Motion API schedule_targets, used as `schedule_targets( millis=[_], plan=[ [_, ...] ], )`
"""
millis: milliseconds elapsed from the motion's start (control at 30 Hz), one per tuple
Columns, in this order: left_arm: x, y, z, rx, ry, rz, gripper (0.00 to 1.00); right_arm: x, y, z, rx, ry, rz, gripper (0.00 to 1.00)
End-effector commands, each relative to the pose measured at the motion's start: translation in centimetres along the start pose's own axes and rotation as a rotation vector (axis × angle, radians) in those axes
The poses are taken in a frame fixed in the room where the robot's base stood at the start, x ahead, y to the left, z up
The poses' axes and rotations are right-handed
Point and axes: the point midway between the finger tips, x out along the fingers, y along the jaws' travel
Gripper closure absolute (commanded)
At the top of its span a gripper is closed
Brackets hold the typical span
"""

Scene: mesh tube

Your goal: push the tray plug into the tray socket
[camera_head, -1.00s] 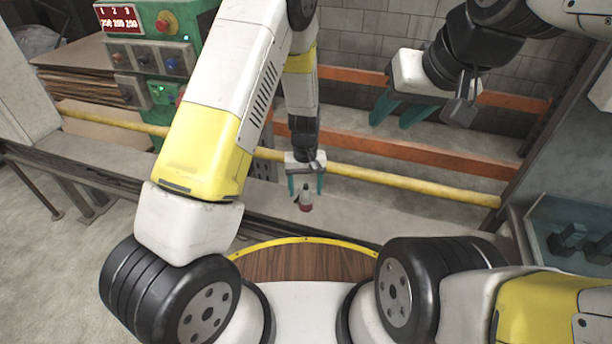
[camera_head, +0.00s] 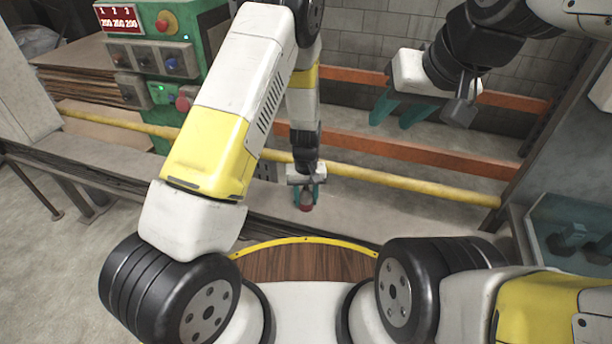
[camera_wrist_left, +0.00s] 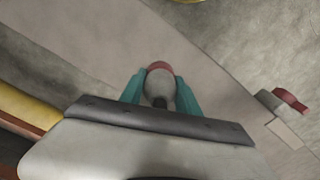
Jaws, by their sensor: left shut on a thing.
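The tray plug (camera_head: 306,207), a small grey piece with a red end, is on the pale bench beyond my base in the head view. My left gripper (camera_head: 305,196) is over it, fingers pointing down and shut on its sides. The left wrist view shows the plug (camera_wrist_left: 159,82) upright between the teal fingers, its red end facing away from the palm. A grey block with a red part (camera_wrist_left: 284,101) is at the right of that view; I cannot tell if it is the tray socket. My right gripper (camera_head: 398,112) is open and empty, raised at upper right.
A yellow rail (camera_head: 400,183) and orange beams (camera_head: 425,153) run behind the bench. A green control cabinet (camera_head: 160,60) stands at the back left. A blue-grey bin (camera_head: 572,232) with dark parts is at the right. The bench (camera_head: 360,208) beside the plug is clear.

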Motion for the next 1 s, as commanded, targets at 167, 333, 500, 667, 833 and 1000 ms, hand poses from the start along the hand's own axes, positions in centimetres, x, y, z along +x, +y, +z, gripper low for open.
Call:
schedule_targets(
  millis=[167, 333, 500, 667, 833, 1000],
  plan=[
    [0.0, 0.0, 0.0, 0.000, 0.001, 0.000, 0.97, 0.0, 0.0, 0.0, 0.000, 0.000, 0.000, 0.60],
    [-0.5, 0.0, -0.1, 0.000, 0.002, 0.001, 0.97, 0.0, 0.0, 0.0, 0.000, 0.000, 0.000, 0.60],
    [-2.0, 0.0, -0.1, 0.000, 0.003, 0.001, 0.97, 0.0, 0.0, 0.0, 0.000, 0.000, 0.000, 0.60],
    [-3.7, 0.0, 1.0, 0.003, -0.002, 0.000, 0.97, 0.0, 0.0, 0.0, 0.000, 0.000, 0.000, 0.60],
    [-4.1, -0.5, 4.9, 0.002, -0.002, 0.000, 0.97, 0.0, 0.0, 0.0, 0.000, 0.000, 0.000, 0.60],
    [-4.5, -1.0, 9.4, 0.002, -0.002, 0.000, 0.97, 0.0, 0.0, 0.0, 0.000, 0.000, 0.000, 0.60]
  ],
)
